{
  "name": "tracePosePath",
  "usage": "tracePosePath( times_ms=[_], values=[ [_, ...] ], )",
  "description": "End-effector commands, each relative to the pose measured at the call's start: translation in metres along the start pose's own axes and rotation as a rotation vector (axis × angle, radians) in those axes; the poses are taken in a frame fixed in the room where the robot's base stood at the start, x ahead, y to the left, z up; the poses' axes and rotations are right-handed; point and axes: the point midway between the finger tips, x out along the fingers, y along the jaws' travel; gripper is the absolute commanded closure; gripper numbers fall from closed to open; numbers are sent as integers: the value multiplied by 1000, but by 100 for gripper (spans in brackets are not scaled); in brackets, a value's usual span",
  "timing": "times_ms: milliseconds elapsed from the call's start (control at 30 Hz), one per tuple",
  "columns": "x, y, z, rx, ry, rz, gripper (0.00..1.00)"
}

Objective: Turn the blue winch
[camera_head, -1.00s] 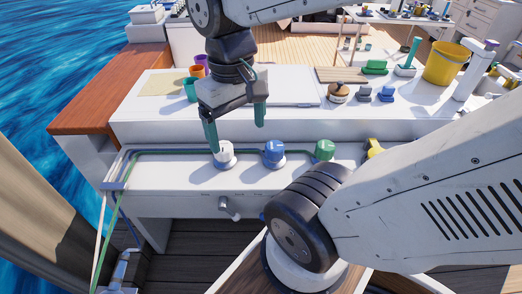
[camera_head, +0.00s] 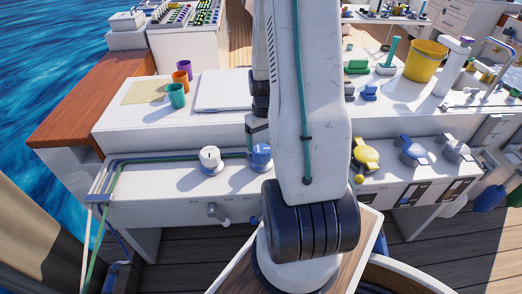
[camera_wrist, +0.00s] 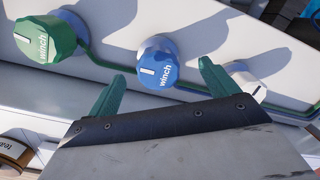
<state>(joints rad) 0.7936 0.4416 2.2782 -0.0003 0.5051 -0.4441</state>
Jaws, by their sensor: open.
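The blue winch (camera_head: 260,155) is a knob on the white ledge, partly covered by my arm in the head view. In the wrist view the blue winch (camera_wrist: 158,57) faces me, with a white bar mark and the word "winch". My gripper (camera_wrist: 162,74) is open and empty. Its two green fingers point toward the blue winch, one to each side in the picture. I cannot tell whether they reach around it. In the head view my arm hides most of the gripper.
A white knob (camera_head: 210,159) stands left of the blue winch. A green winch (camera_wrist: 45,40) is on its other side. A green line (camera_wrist: 100,62) runs behind the knobs. Farther right are a yellow winch (camera_head: 366,154) and another blue knob (camera_head: 412,153). Cups (camera_head: 177,95) stand on the upper counter.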

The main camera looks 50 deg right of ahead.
Motion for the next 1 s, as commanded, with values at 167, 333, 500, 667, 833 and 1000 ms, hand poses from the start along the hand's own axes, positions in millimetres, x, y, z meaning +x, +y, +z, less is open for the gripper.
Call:
tracePosePath(
  times_ms=[167,333,500,667,833,1000],
  values=[
    [-1,8,-18,-73,76,40,14],
    [22,8,-19,-76,72,37,14],
    [49,8,-21,-76,71,37,14],
    [66,9,-22,-75,72,38,14],
    [72,9,-23,-75,74,38,14],
    [72,9,-23,-75,74,39,14]
  ],
)
